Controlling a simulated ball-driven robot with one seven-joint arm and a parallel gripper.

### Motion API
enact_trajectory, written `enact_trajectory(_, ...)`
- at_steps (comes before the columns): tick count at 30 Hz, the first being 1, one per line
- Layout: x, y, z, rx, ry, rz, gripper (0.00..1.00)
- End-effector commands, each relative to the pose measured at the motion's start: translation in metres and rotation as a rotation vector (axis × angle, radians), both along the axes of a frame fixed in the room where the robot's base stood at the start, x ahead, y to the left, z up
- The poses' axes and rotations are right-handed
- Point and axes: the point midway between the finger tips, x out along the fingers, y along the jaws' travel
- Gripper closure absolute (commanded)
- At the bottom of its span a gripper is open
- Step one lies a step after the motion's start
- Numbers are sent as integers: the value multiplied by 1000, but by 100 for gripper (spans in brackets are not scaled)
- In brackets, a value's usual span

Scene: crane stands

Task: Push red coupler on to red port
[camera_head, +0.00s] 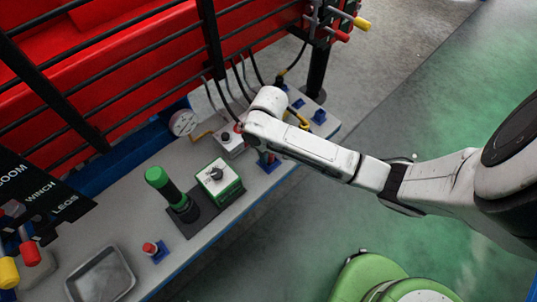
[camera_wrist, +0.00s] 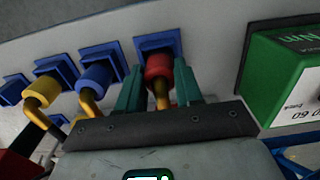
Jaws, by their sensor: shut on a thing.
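In the wrist view, the red coupler (camera_wrist: 158,68) sits between the two green fingers of my gripper (camera_wrist: 158,90), which is shut on it. A brass-coloured bent pipe (camera_wrist: 162,97) comes out of its near end. The coupler's far end meets a blue square port plate (camera_wrist: 155,41). The coupler hides the port's mouth, so I cannot tell how far on it is. In the head view, my arm covers most of the gripper; a blue port block (camera_head: 268,165) shows just below it.
Left of my gripper in the wrist view are a blue coupler (camera_wrist: 95,77) and a yellow coupler (camera_wrist: 48,85) on blue plates. A green box (camera_wrist: 285,75) stands close on the right. In the head view, a green-handled tool (camera_head: 166,187) and a tray (camera_head: 100,277) are on the bench.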

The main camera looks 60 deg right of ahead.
Motion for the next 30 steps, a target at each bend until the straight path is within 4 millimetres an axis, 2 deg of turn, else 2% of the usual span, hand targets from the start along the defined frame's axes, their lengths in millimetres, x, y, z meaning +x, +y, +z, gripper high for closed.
enact_trajectory(30, 0, 0, 48, 0, 0, -1, 99)
